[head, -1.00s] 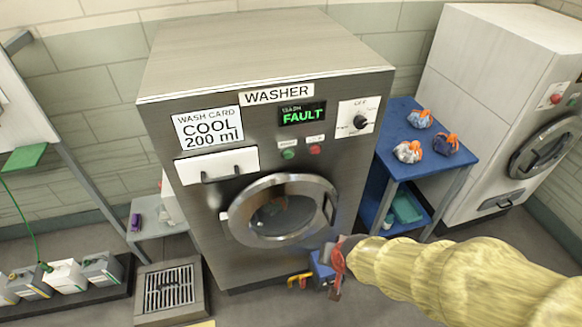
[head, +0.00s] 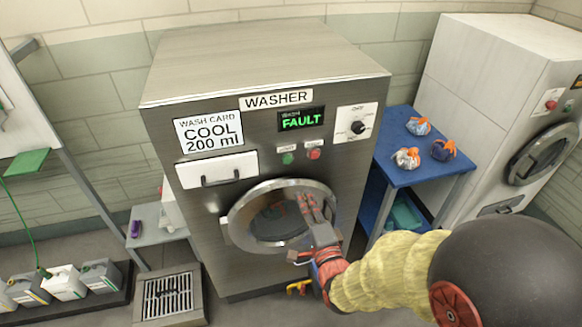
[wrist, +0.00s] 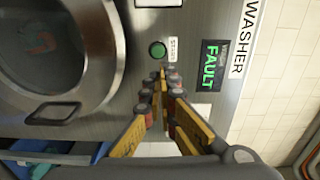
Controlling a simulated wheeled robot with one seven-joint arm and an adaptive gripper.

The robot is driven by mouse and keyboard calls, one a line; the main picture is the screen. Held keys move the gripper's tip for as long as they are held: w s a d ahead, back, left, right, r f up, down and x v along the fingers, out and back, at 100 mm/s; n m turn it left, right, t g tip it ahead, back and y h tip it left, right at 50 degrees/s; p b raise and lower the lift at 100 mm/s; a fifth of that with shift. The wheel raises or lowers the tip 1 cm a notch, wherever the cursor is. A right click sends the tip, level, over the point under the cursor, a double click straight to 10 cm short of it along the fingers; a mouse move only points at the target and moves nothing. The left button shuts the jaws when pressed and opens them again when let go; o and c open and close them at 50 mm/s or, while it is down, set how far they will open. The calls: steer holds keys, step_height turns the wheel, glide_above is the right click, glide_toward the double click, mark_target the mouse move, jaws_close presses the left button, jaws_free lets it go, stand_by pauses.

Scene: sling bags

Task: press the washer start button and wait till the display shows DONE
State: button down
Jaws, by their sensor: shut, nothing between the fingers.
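The steel washer (head: 250,80) stands in the middle of the head view. Its display (head: 301,119) reads FAULT in green; it also shows in the wrist view (wrist: 209,66). The green start button (head: 288,158) is below the display, left of a red button (head: 314,154). In the wrist view the green button (wrist: 157,50), labelled START, is just beyond my fingertips. My gripper (head: 310,205) is shut and empty in front of the round door, below the buttons in the head view. In the wrist view its fingers (wrist: 165,82) are together; contact with the button is not visible.
The washer's round door (head: 240,215) is closed, with something orange inside. A white drawer (head: 217,168) is above it. A blue table (head: 400,176) with tied bundles stands right, before a second machine (head: 490,90). Jugs (head: 65,283) and a floor drain (head: 168,297) are left.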

mark_target(289, 160)
stand_by(0.4)
steer(key=b+x, duration=0.2)
steer(key=x, duration=1.2)
